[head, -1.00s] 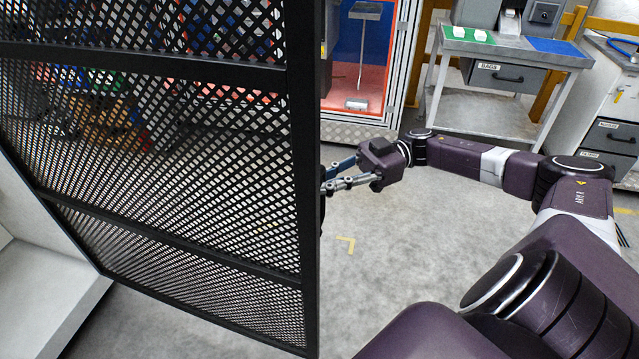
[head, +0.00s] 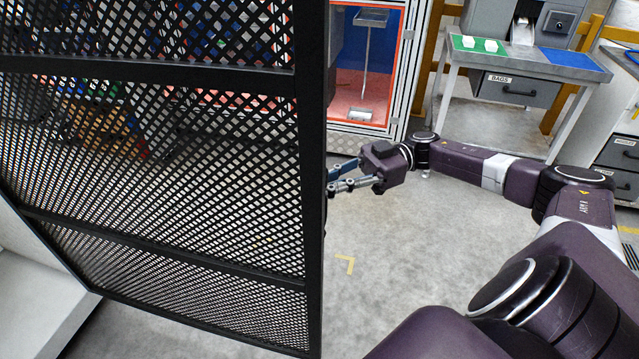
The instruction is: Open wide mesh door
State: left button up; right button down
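The black mesh door (head: 200,190) fills the left half of the head view, standing at an angle with its free vertical edge near the middle. My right arm reaches in from the right, and my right gripper (head: 334,178) is at that free edge. Its fingers point left at the door edge, and their tips are partly hidden behind the frame. I cannot tell whether they are closed on a handle or only beside the edge. My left gripper is not in view.
Behind the door is a cabinet with orange and blue panels (head: 362,75). A grey workbench (head: 520,60) with a drawer labelled BAGS stands at the back right. A white surface (head: 40,290) lies at the lower left. Grey floor (head: 400,240) is clear around my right arm.

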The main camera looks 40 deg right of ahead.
jog(key=c, duration=2.4)
grip_release()
jog(key=shift+s+d+f, duration=0.1)
jog(key=shift+f, duration=0.15)
jog(key=o, duration=0.5)
jog(key=shift+s+d+r, duration=0.15)
jog(key=shift+s+d, duration=0.05)
jog(key=shift+d, duration=0.1)
jog(key=shift+w+a, duration=0.15)
jog(key=v, duration=1.2)
